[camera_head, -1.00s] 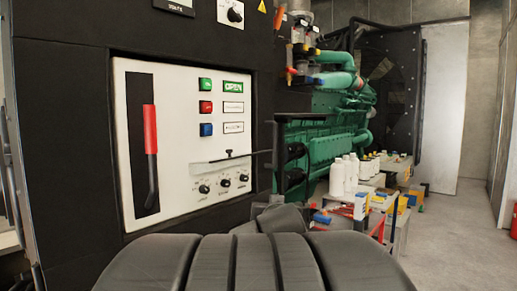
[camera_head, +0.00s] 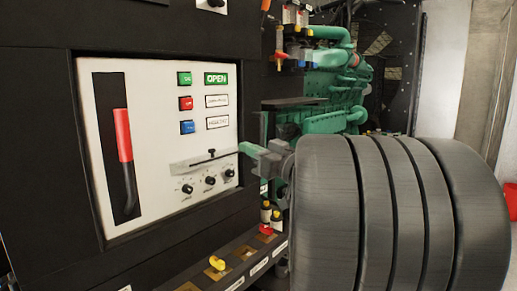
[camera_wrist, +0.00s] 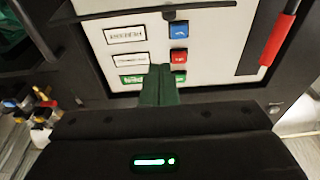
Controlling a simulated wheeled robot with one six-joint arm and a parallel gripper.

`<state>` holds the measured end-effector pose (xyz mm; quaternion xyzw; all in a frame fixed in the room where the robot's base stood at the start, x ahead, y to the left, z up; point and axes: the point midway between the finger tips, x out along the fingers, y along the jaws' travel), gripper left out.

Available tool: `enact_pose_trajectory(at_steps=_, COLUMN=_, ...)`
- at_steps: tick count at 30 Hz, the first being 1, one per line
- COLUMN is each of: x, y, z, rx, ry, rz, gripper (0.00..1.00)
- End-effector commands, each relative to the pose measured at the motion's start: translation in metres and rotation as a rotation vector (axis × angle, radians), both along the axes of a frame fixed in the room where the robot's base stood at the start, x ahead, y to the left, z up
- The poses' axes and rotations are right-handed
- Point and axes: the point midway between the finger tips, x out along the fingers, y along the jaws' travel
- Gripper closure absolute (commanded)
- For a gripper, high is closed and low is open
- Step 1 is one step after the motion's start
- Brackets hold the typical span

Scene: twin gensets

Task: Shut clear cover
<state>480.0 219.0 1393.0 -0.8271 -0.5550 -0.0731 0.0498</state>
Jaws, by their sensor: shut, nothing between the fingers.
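A clear cover (camera_head: 187,164) shows as a thin pale strip with a small dark handle, jutting out above the row of black knobs (camera_head: 209,180) on the white panel. It seems to stand raised, with the knobs uncovered. In the wrist view, the panel appears upside down and my closed gripper (camera_wrist: 160,68) points at the panel between the labels and the push buttons. The cover's dark handle (camera_wrist: 168,14) shows at the top edge there.
A red-handled lever (camera_head: 122,138) stands left on the panel. Green, red and blue buttons (camera_head: 186,103) sit above the cover. A dark ledge with yellow fittings (camera_head: 217,263) runs below. Green engine parts (camera_head: 315,108) lie behind my arm.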

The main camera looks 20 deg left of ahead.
Motion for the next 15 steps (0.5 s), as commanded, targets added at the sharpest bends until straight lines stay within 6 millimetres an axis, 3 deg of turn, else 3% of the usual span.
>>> enact_pose_trajectory(at_steps=15, x=0.034, y=0.084, z=0.016, rx=-0.001, ry=0.001, rz=0.0, gripper=1.0)
